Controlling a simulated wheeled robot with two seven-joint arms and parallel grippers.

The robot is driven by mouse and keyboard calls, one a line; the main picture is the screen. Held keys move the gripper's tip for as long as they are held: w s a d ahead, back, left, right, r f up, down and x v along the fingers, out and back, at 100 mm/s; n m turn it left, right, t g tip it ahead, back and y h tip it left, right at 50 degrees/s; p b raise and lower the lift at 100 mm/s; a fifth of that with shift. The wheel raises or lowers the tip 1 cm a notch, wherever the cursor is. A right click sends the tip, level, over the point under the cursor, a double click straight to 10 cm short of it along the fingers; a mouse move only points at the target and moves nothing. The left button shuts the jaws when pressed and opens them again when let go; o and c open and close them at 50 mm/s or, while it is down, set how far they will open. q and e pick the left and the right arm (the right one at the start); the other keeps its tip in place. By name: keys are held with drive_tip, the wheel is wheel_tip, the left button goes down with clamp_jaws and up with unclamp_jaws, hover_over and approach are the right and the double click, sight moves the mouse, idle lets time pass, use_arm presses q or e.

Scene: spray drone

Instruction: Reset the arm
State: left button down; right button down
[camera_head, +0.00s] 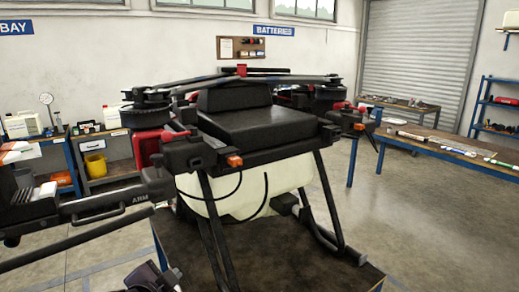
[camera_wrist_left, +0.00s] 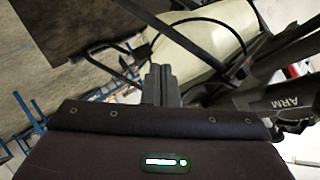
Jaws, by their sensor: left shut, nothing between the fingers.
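The spray drone (camera_head: 245,125) stands on a dark table, with a black top, a white tank (camera_head: 235,190) and black landing legs. Its folding arm (camera_head: 115,204), marked ARM, reaches out to the left in the head view. The same arm shows at the right of the left wrist view (camera_wrist_left: 285,102), and the white tank (camera_wrist_left: 205,45) is at the top there. My left gripper (camera_head: 172,276) is low in the head view, below the drone's arm and apart from it. In the left wrist view its fingers (camera_wrist_left: 160,72) are together and empty. My right gripper is out of view.
The table (camera_head: 300,265) under the drone fills the lower middle. A workbench (camera_head: 465,150) with small items stands at the right, and shelves with a yellow bucket (camera_head: 96,165) at the left. The floor (camera_head: 410,225) at the right is clear.

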use_arm(q)
drive_tip(key=s+f+n+g+y, duration=0.1)
drive_tip(key=s+f+n+g, duration=0.35)
drive_tip(key=s+f, duration=0.5)
drive_tip(key=s+f+n+g, duration=0.4)
drive_tip(key=s+f+g, duration=0.15)
drive_tip(key=s, duration=0.75)
drive_tip(key=s+f+x, duration=0.1)
drive_tip(key=s+x, duration=0.2)
drive_tip(key=x, duration=1.1)
drive_tip(key=s+x, duration=0.3)
drive_tip(key=x, duration=1.1)
drive_tip(key=s+a+f, duration=0.2)
drive_tip(key=s+f, duration=0.8)
drive_tip(key=s+a+f+g, duration=0.1)
drive_tip(key=s+a+f, duration=0.1)
drive_tip(key=s+f, duration=0.7)
drive_tip(key=shift+s+a+f+m, duration=0.2)
drive_tip(key=shift+s+f+m, duration=0.2)
drive_tip(key=shift+s, duration=0.5)
drive_tip(key=shift+s, duration=0.15)
